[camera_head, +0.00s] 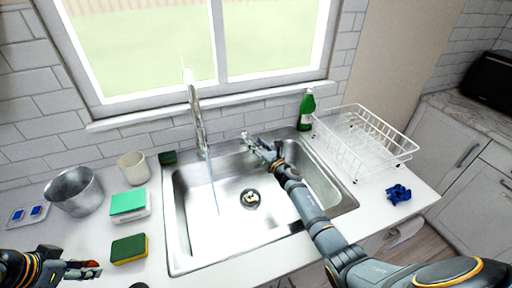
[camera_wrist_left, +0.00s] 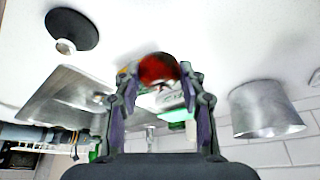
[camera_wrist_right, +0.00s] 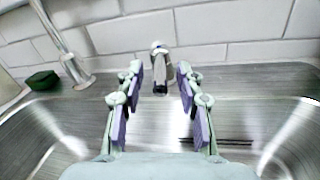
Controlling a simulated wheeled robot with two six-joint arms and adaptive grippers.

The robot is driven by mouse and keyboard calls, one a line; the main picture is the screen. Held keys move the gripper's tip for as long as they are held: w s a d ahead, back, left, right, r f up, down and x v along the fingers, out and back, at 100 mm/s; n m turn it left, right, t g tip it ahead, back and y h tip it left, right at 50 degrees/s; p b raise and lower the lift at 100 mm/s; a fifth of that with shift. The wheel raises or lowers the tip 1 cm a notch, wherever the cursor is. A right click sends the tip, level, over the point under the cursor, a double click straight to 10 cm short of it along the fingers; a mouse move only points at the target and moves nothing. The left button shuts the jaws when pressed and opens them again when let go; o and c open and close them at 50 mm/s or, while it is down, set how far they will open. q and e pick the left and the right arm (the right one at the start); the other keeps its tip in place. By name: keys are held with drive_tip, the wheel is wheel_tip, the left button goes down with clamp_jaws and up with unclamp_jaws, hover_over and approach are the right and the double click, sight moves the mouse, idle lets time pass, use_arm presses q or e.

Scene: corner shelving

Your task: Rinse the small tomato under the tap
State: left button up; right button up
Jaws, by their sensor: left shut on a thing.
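The small red tomato (camera_wrist_left: 157,68) is held between the fingertips of my left gripper (camera_wrist_left: 158,85). In the head view the tomato (camera_head: 92,265) and left gripper (camera_head: 82,269) are at the lower left, over the counter left of the sink. The tap (camera_head: 196,115) stands behind the steel sink (camera_head: 235,225), and a thin stream of water (camera_head: 211,180) falls from it into the basin. My right gripper (camera_head: 256,143) is at the sink's back edge. Its fingers (camera_wrist_right: 160,92) are apart, with the tap lever (camera_wrist_right: 160,70) just beyond and between them, apparently untouched.
Right are a green bottle (camera_head: 306,110), a white dish rack (camera_head: 365,140) and a blue cloth (camera_head: 398,194). My right arm crosses the sink's right side.

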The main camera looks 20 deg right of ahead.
drive_tip(key=s+d, duration=0.2)
drive_tip(key=s, duration=0.9)
drive_tip(key=shift+s, duration=0.35)
